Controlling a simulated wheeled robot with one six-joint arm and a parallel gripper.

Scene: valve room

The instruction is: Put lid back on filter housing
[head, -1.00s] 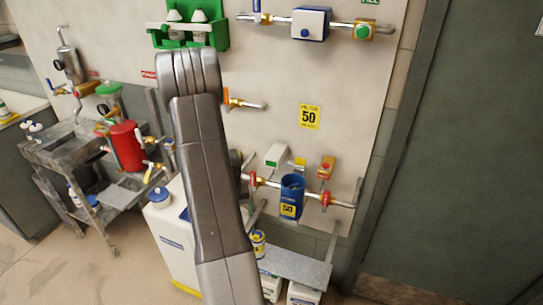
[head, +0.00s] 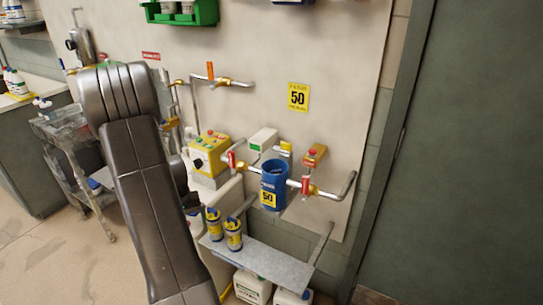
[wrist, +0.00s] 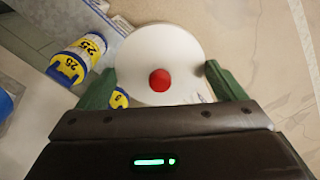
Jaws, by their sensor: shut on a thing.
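The blue filter housing (head: 273,183), marked 50, stands open at the top in a pipe line on the wall panel. A round white disc with a red knob, seemingly the lid (wrist: 140,55), is in the wrist view. My gripper (wrist: 158,85) is shut on it, with a green finger at each side of the disc. The housing's blue edge may show at the left of the wrist view, but I cannot tell. In the head view my arm hides the gripper and the lid.
Red-handled valves (head: 306,187) flank the housing. A grey shelf (head: 275,262) below it carries yellow-and-blue cans (head: 233,236), which also show in the wrist view (wrist: 75,62). A yellow control box (head: 208,155) is left of the housing. White jugs (head: 252,288) stand under the shelf.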

